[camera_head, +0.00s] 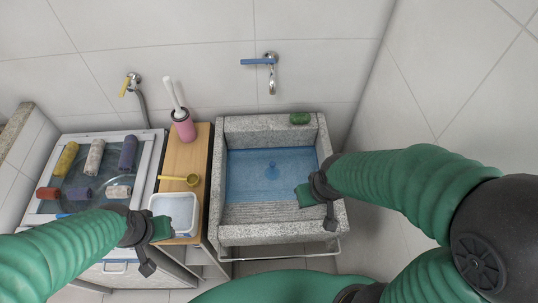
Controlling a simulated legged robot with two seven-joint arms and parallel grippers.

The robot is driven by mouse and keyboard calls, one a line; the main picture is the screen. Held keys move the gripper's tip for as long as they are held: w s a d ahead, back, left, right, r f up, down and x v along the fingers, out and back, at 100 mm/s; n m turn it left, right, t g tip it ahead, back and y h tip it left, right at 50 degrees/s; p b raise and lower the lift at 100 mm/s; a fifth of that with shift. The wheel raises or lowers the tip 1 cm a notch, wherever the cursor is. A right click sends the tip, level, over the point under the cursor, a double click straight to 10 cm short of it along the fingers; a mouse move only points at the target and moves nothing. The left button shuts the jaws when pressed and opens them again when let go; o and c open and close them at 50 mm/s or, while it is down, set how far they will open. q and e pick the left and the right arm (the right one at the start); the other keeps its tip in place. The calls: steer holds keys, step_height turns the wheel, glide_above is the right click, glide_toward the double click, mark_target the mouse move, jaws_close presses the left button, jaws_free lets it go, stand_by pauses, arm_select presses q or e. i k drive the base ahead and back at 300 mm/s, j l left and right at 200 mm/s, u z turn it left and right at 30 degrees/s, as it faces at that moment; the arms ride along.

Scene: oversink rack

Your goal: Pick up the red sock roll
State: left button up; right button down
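The red sock roll (47,193) lies at the left end of the front row of rolls on the white-framed top (144,168) at the left. It is short and dark red. My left gripper (154,247) is well to its right, near the white basin, and not touching it. My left arm passes in front of the roll's side of the top. My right gripper (316,208) is over the right part of the stone sink, far from the roll. I see nothing held in either gripper, but their finger openings are not clear.
Yellow (66,158), beige (95,157) and purple (128,153) rolls form the back row. A purple roll (79,195) and a pale roll (118,191) lie in front. A white basin (175,210), yellow ladle (191,180) and pink brush holder (184,127) stand near the stone sink (270,232).

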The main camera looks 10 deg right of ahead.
mark_target(48, 193)
steer(key=u, duration=1.5)
steer(key=i+j+u, duration=0.65)
steer(key=i, duration=0.35)
steer(key=i+j+z, duration=0.45)
steer(key=i+j, duration=0.15)
